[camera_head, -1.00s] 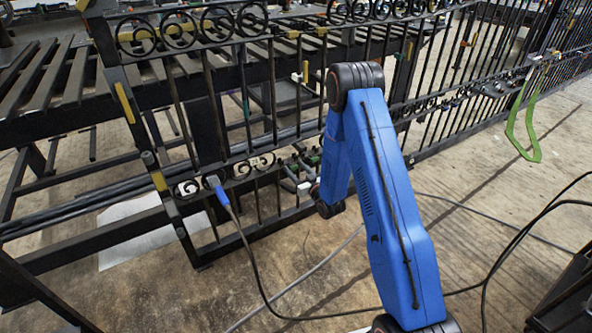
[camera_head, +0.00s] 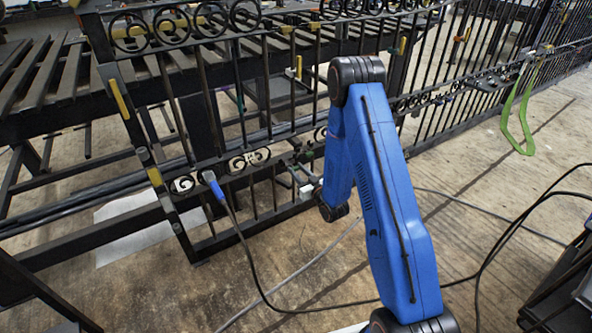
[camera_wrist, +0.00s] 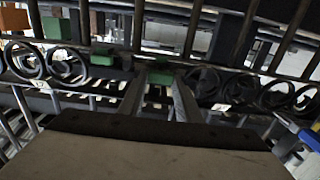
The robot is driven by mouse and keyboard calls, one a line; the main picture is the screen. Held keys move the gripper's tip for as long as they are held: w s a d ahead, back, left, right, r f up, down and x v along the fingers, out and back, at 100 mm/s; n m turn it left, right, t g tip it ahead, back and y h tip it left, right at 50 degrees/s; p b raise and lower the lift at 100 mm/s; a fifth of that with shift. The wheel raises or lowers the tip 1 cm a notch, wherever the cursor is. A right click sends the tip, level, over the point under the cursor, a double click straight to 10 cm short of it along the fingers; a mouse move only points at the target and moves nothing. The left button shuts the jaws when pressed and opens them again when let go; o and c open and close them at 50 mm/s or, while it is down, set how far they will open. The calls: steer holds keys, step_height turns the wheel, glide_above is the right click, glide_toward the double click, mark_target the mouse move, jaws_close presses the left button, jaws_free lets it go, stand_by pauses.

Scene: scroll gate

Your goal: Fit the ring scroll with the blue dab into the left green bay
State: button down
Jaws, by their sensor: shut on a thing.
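My gripper (camera_wrist: 160,88) is at the gate's lower scroll row in the wrist view. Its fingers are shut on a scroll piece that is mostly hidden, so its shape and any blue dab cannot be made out. A green block (camera_wrist: 160,74) shows at the fingertips, and another green block (camera_wrist: 106,60) sits to their left on the rail. I cannot tell which blocks bound the left green bay. Dark scrolls sit left (camera_wrist: 68,66) and right (camera_wrist: 275,96) of the fingers. In the head view, my blue arm hides most of the gripper.
The black gate (camera_head: 195,160) has upright bars and an upper ring row. A blue clamp (camera_head: 213,187) with a cable hangs on its lower rail. A slatted bench (camera_head: 45,75) stands behind. Cables (camera_head: 262,285) cross the floor; a green loop (camera_head: 518,115) hangs far right.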

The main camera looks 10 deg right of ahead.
steer(key=c, duration=1.3)
jaws_free()
steer(key=v, duration=1.2)
